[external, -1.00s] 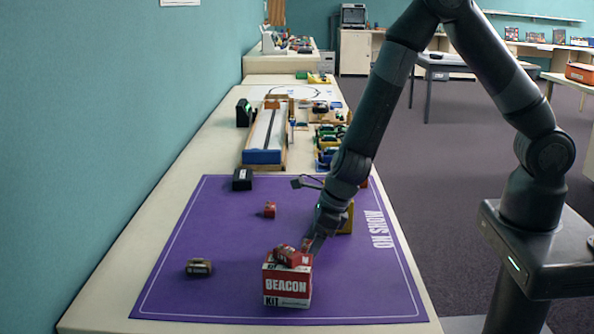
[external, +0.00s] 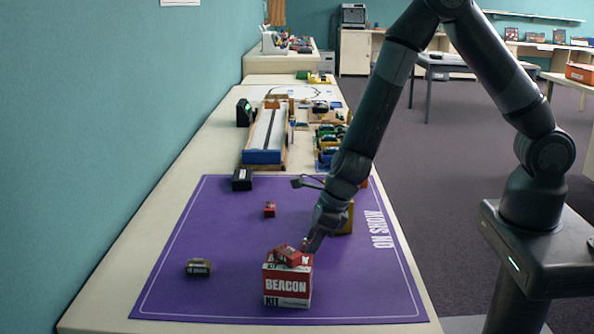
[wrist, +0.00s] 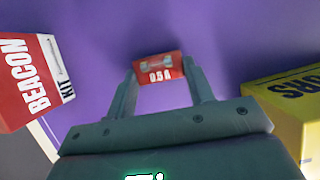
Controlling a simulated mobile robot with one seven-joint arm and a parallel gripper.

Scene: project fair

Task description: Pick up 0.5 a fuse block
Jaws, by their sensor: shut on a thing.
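My gripper (wrist: 162,80) is shut on a red fuse block (wrist: 159,74) with a white label reading 0.5A, held between the fingertips over purple mat in the wrist view. In the external view my gripper (external: 304,246) comes down from the right, and the red block (external: 285,257) appears over the top of the BEACON KIT box (external: 287,286). I cannot tell whether they touch. The box (wrist: 32,80) is left of the held block in the wrist view. Another small red block (external: 269,209) lies farther back on the mat.
A yellow box (wrist: 290,105) stands right of my gripper, partly hidden behind the arm in the external view (external: 346,219). A brown-grey block (external: 198,267) lies on the purple mat (external: 220,230) at left, a black block (external: 242,179) at its back edge. The mat's left middle is clear.

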